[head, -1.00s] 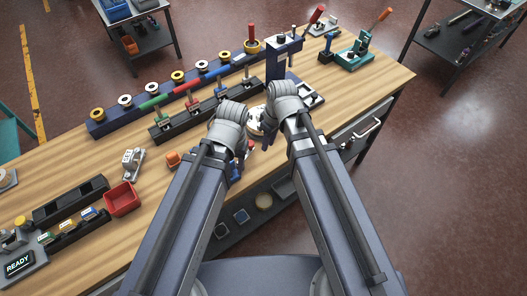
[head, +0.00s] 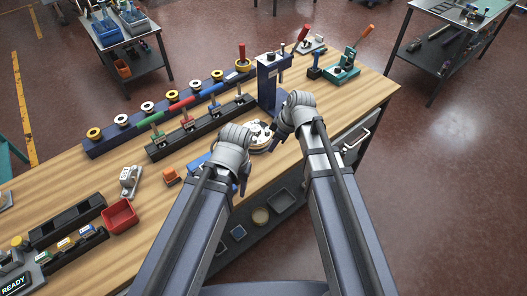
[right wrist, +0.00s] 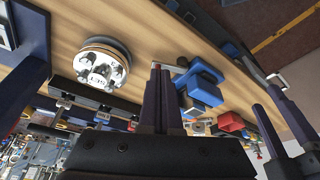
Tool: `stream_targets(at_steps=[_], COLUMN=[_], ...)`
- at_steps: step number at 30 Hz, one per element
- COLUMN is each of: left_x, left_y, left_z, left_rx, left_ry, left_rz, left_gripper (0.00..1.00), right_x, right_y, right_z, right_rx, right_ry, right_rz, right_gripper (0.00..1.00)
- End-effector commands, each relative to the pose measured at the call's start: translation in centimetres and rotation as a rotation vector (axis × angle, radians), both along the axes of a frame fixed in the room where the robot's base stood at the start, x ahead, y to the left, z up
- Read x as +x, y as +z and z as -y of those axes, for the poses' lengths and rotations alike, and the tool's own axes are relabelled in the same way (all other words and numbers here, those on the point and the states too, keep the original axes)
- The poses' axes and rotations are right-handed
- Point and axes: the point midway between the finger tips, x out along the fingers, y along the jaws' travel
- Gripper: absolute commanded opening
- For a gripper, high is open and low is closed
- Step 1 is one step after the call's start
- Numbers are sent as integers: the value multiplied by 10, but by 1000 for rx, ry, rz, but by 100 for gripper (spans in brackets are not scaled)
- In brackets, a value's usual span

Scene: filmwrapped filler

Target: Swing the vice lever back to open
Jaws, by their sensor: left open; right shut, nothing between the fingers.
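A low blue block (head: 199,162), which looks like a small vice, sits on the bench partly behind my left gripper. In the right wrist view the blue block (right wrist: 203,88) shows with a silver bar (right wrist: 167,68) beside it; I cannot tell for sure that this bar is the lever. My left gripper (head: 241,182) is open, near the bench's front edge, to the right of the block. My right gripper (head: 277,142) is shut and empty beside a round fixture (head: 260,133). Its closed fingers (right wrist: 161,72) also show in the right wrist view, apart from the fixture.
A blue press (head: 270,80) with a red lever stands behind my right gripper. A teal clamp device (head: 342,75) stands at the far right. A black tool rack (head: 168,144) and a spool rail (head: 107,142) run along the back. A red bin (head: 120,216) sits at left.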

Motion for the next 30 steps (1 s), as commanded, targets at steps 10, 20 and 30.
stream_targets(at_steps=[10, 20, 30], left_x=[0, 0, 0], left_y=[-55, -97, -93], left_z=[0, 0, 0], left_rx=[2, 2, 2], left_ry=[-10, -9, -9], left_rz=[0, 0, 0], left_gripper=[50, 50, 50], right_x=[8, 14, 29], right_y=[-55, -97, -93], right_z=[-15, -28, -61], right_rx=[0, -1, 0], right_ry=[1, -1, -1], right_rz=[0, -1, 0], right_gripper=[0, 0, 0])
